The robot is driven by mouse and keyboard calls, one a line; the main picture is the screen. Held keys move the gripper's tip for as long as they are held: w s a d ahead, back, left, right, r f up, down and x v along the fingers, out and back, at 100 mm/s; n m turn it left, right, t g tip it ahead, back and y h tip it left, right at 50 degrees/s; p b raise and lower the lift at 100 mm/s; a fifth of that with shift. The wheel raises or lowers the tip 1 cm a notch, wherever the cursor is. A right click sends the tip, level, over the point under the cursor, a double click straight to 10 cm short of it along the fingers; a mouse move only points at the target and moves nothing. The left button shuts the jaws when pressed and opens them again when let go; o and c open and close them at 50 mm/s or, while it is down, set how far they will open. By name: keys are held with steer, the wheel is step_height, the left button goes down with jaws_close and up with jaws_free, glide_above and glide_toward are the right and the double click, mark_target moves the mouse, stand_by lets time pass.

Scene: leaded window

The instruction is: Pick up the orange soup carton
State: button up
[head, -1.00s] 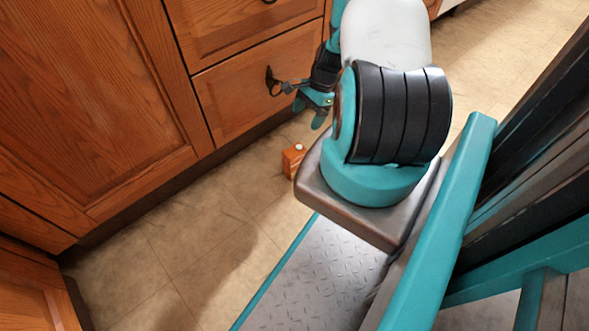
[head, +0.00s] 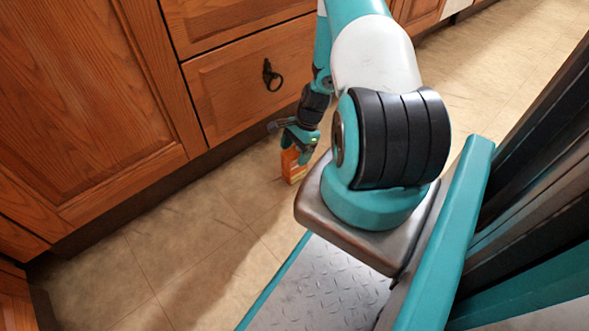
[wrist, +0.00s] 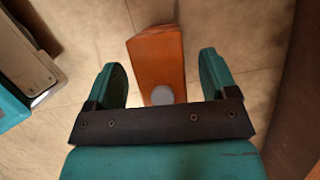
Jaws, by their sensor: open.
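The orange soup carton (head: 291,168) stands on the tiled floor near the cabinet base in the head view, its top partly hidden by my gripper (head: 296,145). In the wrist view the carton (wrist: 157,60) is seen from above, with a pale round cap near its lower end. My gripper (wrist: 166,82) is open, with one teal finger on each side of the carton. The fingertips' height against the carton is hard to tell.
Wooden cabinets with a drawer (head: 250,75) and a dark ring handle (head: 271,75) rise just behind the carton. My own base fills the right in the head view. The floor (head: 190,240) to the left is clear.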

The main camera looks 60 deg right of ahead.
mark_target(292, 173)
steer(key=b+x, duration=0.1)
steer(key=x, duration=0.2)
steer(key=shift+d, duration=0.15)
steer(key=shift+r, duration=0.1)
steer(key=c, duration=1.1)
